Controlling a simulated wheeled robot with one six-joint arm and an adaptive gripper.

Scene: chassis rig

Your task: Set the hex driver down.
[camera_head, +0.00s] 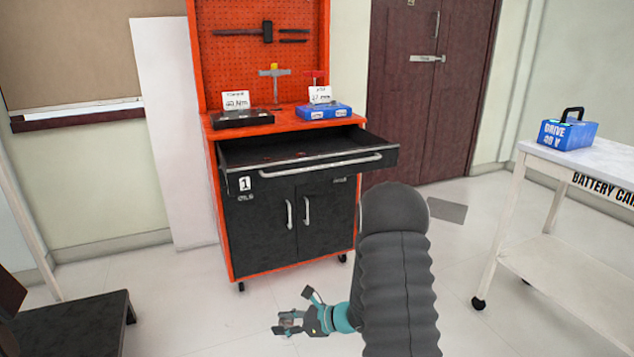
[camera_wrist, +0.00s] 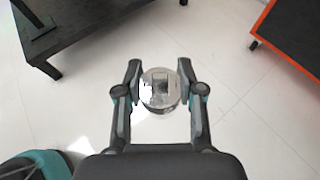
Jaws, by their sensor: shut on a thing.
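My gripper (camera_head: 292,318) is low over the floor in front of the tool cabinet, pointing left in the head view. In the wrist view its two fingers are closed on the sides of a round, silvery thing (camera_wrist: 160,90) with a squarish mark on its face. I take this to be the hex driver, seen end-on, so its length is hidden. In the head view it is a small greyish shape (camera_head: 289,323) between the fingers. Pale floor tiles show beyond it in the wrist view, with no surface touching it that I can see.
The orange and black tool cabinet (camera_head: 290,222) has its top drawer (camera_head: 310,163) pulled open. A black case (camera_head: 242,119) and a blue case (camera_head: 323,112) stand on top. A dark low table (camera_head: 75,315) is at left, a white battery cart (camera_head: 575,262) at right. Floor between is clear.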

